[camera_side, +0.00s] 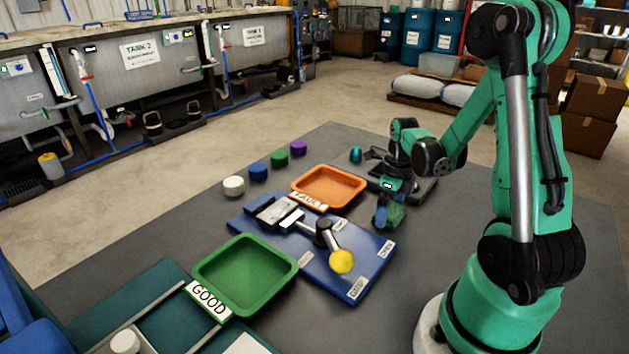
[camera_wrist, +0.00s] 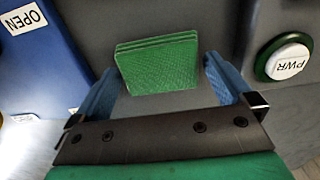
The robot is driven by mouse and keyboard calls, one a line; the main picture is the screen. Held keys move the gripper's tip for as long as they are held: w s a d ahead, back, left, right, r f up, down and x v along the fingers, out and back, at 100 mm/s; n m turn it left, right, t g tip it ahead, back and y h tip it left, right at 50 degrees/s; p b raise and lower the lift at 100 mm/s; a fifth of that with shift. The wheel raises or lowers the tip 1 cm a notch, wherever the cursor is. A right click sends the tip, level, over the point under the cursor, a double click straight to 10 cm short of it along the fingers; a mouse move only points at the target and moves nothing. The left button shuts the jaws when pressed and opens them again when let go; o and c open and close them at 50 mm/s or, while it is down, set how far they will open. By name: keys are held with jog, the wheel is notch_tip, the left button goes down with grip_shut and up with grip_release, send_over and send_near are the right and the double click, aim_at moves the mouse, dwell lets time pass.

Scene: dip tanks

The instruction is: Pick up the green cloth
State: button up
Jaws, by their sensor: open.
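The green cloth (camera_wrist: 157,65) is a folded stack of a few layers lying on the grey surface, in the upper middle of the wrist view. In the side view the cloth (camera_side: 397,217) shows partly, beside and behind my fingers. My gripper (camera_wrist: 161,68) is open, with one blue finger on each side of the cloth in the wrist view. A strip of grey shows between each finger and the cloth. In the side view my gripper (camera_side: 382,211) points down close over the mat; I cannot tell its exact height above the cloth.
A blue board (camera_side: 349,278) with a yellow-knobbed lever (camera_side: 341,261) lies to the left. An orange FAULT tray (camera_side: 329,187) and a green GOOD tray (camera_side: 245,274) stand nearby. A white PWR button (camera_wrist: 289,60) is right of my fingers. Several coloured caps line the mat's far edge.

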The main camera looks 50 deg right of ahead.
aim_at(390, 210)
jog(key=c, duration=0.9)
jog(key=shift+r, duration=0.1)
notch_tip(390, 210, up, 20)
jog(key=shift+f, duration=0.1)
